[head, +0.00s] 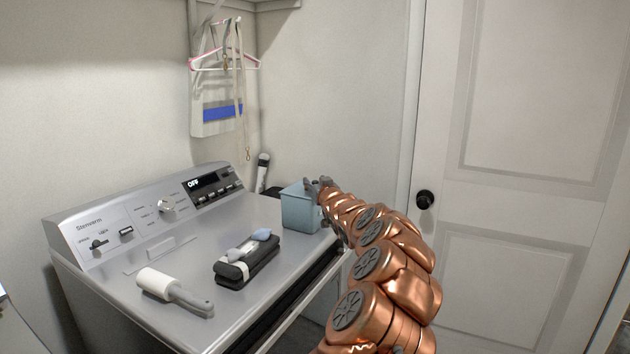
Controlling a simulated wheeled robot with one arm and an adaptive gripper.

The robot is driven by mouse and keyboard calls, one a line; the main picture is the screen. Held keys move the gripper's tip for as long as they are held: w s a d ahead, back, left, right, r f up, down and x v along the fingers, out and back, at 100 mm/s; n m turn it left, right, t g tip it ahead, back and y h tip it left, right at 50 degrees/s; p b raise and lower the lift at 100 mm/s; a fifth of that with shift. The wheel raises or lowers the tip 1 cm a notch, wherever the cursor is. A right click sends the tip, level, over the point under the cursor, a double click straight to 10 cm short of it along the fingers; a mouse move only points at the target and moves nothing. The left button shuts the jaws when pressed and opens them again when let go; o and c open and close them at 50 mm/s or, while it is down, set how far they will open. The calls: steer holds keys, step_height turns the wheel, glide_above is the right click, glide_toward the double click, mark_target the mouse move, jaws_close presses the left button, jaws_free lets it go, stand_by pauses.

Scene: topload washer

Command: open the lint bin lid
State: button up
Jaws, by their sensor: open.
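The lint bin (299,212) is a small blue-grey box on the right end of the washer top. Its lid (297,191) looks closed, lying flat on the box. My gripper (318,183) is at the lid's back right corner, and its dark fingers are open. My copper arm comes in from the lower right and hides the bin's right side. I cannot tell whether the fingers touch the lid.
The grey washer (130,258) has a raised control panel (150,210) along its back. A lint roller (175,291) and a dark case (247,262) with grey pieces on top lie left of the bin. A white door (530,150) stands at right.

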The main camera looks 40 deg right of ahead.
steer(key=shift+w+d, duration=0.15)
steer(key=shift+w, duration=0.2)
jaws_close()
stand_by(0.4)
